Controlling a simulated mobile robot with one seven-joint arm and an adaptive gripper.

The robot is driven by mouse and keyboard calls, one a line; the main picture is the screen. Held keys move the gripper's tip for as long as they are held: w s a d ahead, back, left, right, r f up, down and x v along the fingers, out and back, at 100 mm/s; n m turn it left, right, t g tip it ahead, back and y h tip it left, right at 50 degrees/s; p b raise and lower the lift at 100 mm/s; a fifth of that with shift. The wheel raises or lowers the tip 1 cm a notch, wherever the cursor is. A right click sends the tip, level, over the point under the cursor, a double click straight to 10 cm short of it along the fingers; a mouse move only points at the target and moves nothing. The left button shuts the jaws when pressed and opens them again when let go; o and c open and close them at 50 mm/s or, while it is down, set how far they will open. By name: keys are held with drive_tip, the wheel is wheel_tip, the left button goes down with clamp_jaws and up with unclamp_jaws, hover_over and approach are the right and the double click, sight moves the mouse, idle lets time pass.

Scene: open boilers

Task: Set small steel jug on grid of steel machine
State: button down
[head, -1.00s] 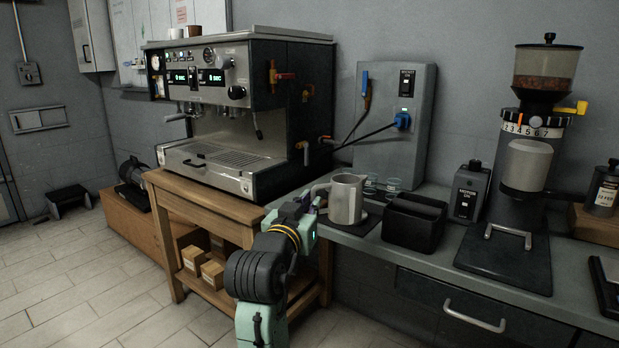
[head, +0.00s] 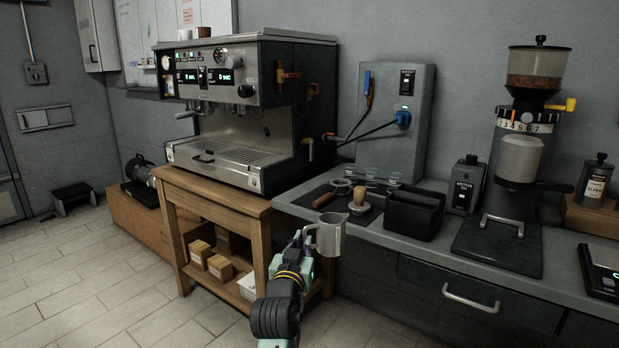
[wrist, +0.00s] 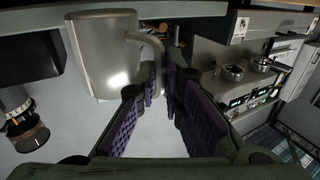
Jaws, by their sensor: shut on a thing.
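The small steel jug (head: 331,234) hangs upright in front of the counter edge in the head view. My gripper (head: 306,238) is at its left side, shut on its handle. In the wrist view the jug (wrist: 105,55) is at the upper left, and my purple-padded fingers (wrist: 160,75) close on its curved handle. The steel machine (head: 218,100) stands to the left on a wooden table, with its grid (head: 240,156) low at the front. The grid looks empty and lies to the left of and behind the jug.
The counter (head: 385,232) holds a dark mat with a tamper (head: 359,202) and a portafilter, a black bin (head: 413,215) and a grinder (head: 515,180). Small boxes (head: 220,267) sit on the shelf of the wooden table (head: 215,190). The floor at left is mostly free.

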drive_tip(key=s+d+f+n+y, duration=0.1)
drive_tip(key=s+f, duration=0.2)
drive_tip(key=f, duration=1.2)
drive_tip(key=s+f+n+y, duration=0.1)
drive_tip(key=s+f+y, duration=0.1)
drive_tip(key=f, duration=1.3)
drive_tip(key=shift+s+d+f, duration=0.4)
drive_tip(key=shift+s, duration=0.2)
